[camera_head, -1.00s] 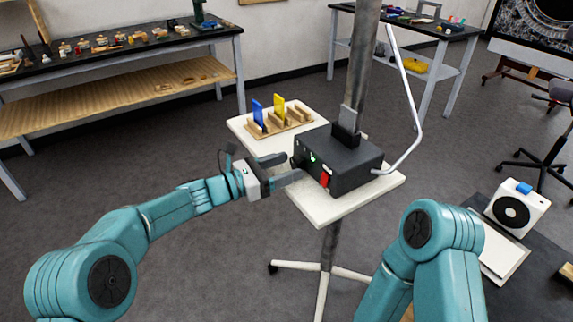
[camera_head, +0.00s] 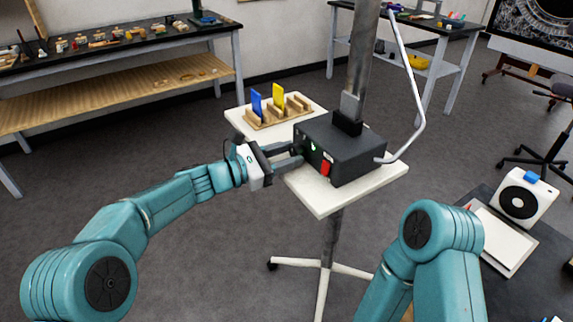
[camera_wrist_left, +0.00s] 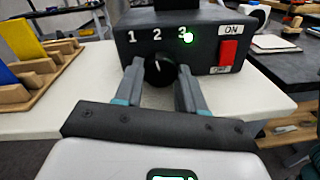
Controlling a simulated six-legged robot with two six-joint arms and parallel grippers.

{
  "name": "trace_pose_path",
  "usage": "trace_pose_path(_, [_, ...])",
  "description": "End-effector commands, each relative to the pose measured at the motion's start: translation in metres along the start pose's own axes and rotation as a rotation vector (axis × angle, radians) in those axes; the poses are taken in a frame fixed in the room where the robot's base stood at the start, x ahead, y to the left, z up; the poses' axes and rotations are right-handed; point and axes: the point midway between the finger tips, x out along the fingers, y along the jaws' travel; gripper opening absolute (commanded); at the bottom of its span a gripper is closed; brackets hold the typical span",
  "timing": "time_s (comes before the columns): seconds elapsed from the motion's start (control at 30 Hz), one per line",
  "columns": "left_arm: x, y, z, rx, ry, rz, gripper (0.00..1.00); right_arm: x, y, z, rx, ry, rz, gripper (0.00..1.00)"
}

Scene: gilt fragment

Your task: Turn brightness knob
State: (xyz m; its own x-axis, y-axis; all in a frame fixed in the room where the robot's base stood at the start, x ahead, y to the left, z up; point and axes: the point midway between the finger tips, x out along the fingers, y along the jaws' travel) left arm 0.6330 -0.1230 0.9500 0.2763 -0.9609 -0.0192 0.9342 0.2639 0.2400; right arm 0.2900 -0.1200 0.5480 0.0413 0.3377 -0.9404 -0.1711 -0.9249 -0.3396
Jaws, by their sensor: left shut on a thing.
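The black control box (camera_head: 345,145) stands on a white stand top (camera_head: 325,200). Its front shows the numbers 1, 2, 3, a lit green light (camera_wrist_left: 188,38) beside the 3, and a red switch (camera_wrist_left: 228,53) between ON and a partly hidden lower label. My right gripper is out of view; only that arm shows.
A wooden rack (camera_head: 270,113) with blue and yellow plates stands behind left of the box. A metal pole (camera_head: 360,60) and pale curved tube (camera_head: 412,90) rise by the box. A white device (camera_head: 523,198) sits on a dark table at right.

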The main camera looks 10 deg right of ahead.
Motion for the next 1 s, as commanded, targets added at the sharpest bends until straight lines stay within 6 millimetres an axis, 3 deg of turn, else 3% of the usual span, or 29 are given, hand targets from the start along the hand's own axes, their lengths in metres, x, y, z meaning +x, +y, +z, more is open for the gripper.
trace_pose_path(0.03, [0.000, -0.001, -0.004, 0.043, 0.000, 0.001, 0.09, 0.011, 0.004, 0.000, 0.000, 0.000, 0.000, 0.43])
trace_pose_path(0.1, [0.000, -0.001, -0.002, 0.085, 0.004, 0.001, 0.09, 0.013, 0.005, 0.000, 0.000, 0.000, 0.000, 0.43])
trace_pose_path(0.43, [0.000, 0.000, 0.001, 0.105, 0.007, 0.000, 0.09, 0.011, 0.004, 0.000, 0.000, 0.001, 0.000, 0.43])
trace_pose_path(0.47, [0.000, 0.000, 0.001, 0.105, 0.007, 0.000, 0.49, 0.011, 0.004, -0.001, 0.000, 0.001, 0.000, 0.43])
trace_pose_path(0.5, [0.000, 0.000, 0.001, 0.104, 0.007, 0.000, 0.62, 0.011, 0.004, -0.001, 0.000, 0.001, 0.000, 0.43])
trace_pose_path(0.53, [0.000, 0.000, 0.001, 0.104, 0.007, 0.000, 0.65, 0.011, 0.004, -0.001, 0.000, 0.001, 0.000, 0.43])
trace_pose_path(0.83, [-0.002, 0.000, 0.001, 0.102, 0.007, 0.000, 0.65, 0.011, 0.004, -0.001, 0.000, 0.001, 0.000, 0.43])
trace_pose_path(1.0, [-0.024, 0.001, 0.000, 0.101, 0.008, 0.002, 0.65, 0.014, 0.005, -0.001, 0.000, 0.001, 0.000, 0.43])
